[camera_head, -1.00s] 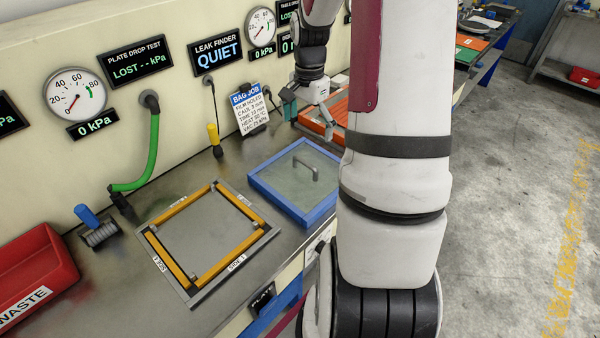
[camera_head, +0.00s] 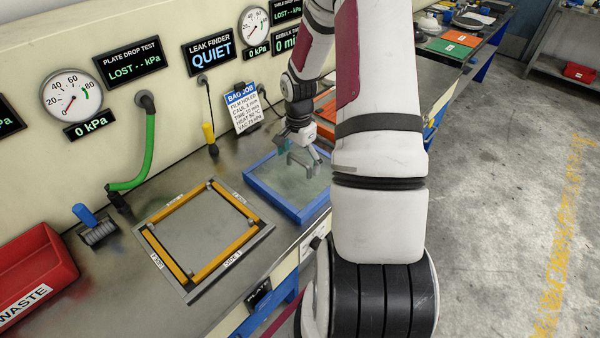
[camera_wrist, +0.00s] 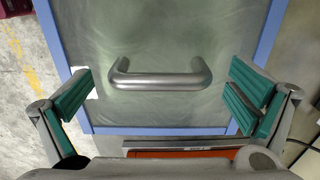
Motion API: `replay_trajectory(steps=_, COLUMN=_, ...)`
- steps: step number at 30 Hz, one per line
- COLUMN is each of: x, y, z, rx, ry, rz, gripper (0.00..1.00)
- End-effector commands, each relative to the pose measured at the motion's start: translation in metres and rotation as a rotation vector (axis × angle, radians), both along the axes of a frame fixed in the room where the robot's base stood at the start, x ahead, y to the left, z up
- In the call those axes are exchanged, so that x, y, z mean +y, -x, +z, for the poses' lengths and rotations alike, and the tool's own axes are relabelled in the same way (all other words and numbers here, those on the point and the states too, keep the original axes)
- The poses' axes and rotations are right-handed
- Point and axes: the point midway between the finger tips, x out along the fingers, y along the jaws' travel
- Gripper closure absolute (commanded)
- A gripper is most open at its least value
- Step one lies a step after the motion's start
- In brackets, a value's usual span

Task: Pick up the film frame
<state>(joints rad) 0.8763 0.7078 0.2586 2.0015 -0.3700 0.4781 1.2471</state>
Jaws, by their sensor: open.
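The film frame (camera_head: 265,206) is a blue square frame with a cloudy clear film across it and a grey bar handle. It lies on the bench right of the yellow-edged plate. In the wrist view the handle (camera_wrist: 160,80) runs across the picture between my open fingers, over the film (camera_wrist: 150,35). My gripper (camera_wrist: 160,92) has green pads, one on each side of the handle, clear of its ends. In the head view my gripper (camera_head: 301,158) hangs over the frame's handle. My arm hides the frame's right part there.
The plate with yellow strips (camera_head: 150,250) lies to the left. A green hose (camera_head: 150,150), a yellow-handled tool (camera_head: 209,138) and the bag job card (camera_head: 243,108) stand along the back. A red waste bin (camera_head: 35,265) is at far left. An orange tray (camera_wrist: 180,153) is close to the frame.

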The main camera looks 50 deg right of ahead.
Motion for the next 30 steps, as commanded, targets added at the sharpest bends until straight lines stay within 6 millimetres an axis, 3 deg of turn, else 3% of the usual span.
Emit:
replay_trajectory(steps=7, x=-0.0003, y=-0.0004, z=-0.0015, rx=-0.001, ry=0.001, rz=0.0, gripper=0.0)
replay_trajectory(steps=18, x=-0.0003, y=-0.0002, z=-0.0014, rx=-0.001, ry=0.001, rz=0.0, gripper=0.83)
replay_trajectory(steps=30, x=-0.0008, y=-0.0008, z=0.0042, rx=-0.001, ry=0.002, rz=-0.002, gripper=0.84)
